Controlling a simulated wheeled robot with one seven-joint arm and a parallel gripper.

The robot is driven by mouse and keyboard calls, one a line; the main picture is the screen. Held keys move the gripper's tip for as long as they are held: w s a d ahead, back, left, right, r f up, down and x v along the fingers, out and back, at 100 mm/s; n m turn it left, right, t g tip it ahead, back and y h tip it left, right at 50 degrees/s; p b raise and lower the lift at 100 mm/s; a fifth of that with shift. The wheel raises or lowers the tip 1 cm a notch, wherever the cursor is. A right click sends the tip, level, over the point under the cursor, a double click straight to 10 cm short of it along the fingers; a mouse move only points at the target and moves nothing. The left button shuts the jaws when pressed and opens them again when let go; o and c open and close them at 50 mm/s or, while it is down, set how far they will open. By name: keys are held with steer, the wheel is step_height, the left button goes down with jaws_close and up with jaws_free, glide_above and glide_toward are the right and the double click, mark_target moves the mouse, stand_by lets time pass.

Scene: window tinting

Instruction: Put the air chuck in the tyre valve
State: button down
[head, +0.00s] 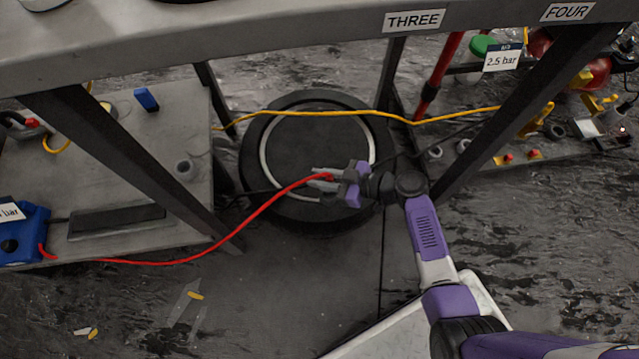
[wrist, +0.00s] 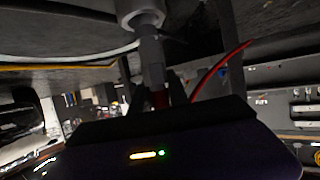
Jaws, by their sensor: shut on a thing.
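My gripper (head: 322,182) is shut on the air chuck, low beneath the bench, over the near right part of the black tyre (head: 258,170). The tyre lies flat and carries a pale ring. In the wrist view the grey air chuck (wrist: 152,62) stands between the fingers (wrist: 162,92), with red at its lower end. Its upper end meets a wider pale grey cylinder (wrist: 138,12). I cannot tell whether that cylinder is part of the chuck or the valve. In the head view the fingers hide much of the chuck, and I cannot make out the valve.
A red hose (head: 190,258) runs from the gripper to a blue box (head: 22,235) at left. A yellow hose (head: 345,113) crosses over the tyre. Dark bench legs (head: 130,160) stand left and right (head: 500,110). A bench edge (head: 300,35) marked THREE and FOUR spans above.

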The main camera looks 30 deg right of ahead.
steer(key=shift+f+b, duration=0.65)
steer(key=shift+f, duration=1.05)
steer(key=shift+f+b, duration=0.25)
steer(key=shift+b, duration=0.05)
steer(key=c, duration=1.3)
jaws_free()
steer(key=shift+r, duration=0.1)
steer(key=shift+o, duration=0.2)
steer(key=shift+r+p, duration=0.15)
steer(key=shift+p, duration=0.15)
steer(key=shift+s+d+r, duration=0.15)
steer(key=shift+d+r, duration=0.05)
steer(key=p+v, duration=0.3)
steer(key=v, duration=0.8)
steer(key=shift+s, duration=0.2)
